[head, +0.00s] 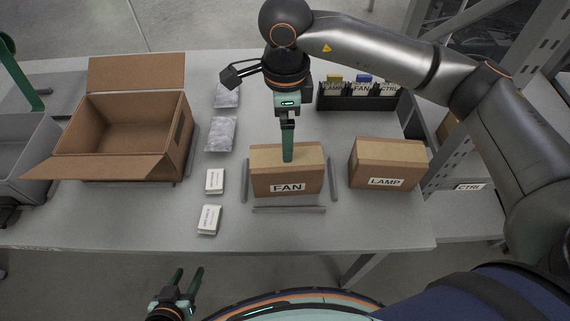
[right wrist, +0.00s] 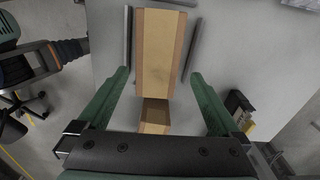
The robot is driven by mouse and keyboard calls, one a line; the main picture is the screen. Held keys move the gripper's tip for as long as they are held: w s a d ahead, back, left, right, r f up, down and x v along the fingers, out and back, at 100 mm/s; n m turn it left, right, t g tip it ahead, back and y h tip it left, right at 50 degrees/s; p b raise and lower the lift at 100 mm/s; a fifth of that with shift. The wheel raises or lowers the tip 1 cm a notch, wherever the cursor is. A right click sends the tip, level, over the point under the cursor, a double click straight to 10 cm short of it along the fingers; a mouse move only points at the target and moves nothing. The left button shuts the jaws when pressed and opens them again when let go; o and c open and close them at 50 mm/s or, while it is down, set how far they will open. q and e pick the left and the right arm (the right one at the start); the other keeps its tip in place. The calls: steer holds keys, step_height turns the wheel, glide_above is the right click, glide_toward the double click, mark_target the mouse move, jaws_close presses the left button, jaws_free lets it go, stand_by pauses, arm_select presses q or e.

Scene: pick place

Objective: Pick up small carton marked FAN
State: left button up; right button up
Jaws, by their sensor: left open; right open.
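The small brown carton marked FAN (head: 287,187) stands on the grey table, its label facing the front edge. My right gripper (head: 288,156) points down over the middle of its top; one finger hides the other in the head view. In the right wrist view the open fingers of my right gripper (right wrist: 160,76) stand wide apart, with the carton's top (right wrist: 166,45) in line with the gap and nothing gripped. Whether the fingertips reach below the top is unclear. My left gripper (head: 187,279) is open and empty, low in front of the table.
Grey rails (head: 289,209) edge the FAN carton's front and sides. A LAMP carton (head: 388,164) stands to its right. Small white boxes (head: 209,219), bagged items (head: 220,134) and a large open box (head: 124,168) lie left. A black bin (head: 345,103) stands behind.

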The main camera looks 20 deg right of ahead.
mark_target(286, 165)
steer(key=f, duration=1.1)
steer(key=shift+s+f+p, duration=0.2)
steer(key=shift+f+p, duration=0.05)
steer(key=shift+p, duration=0.15)
steer(key=c, duration=1.5)
steer(key=shift+r, duration=0.1)
steer(key=shift+c, duration=0.2)
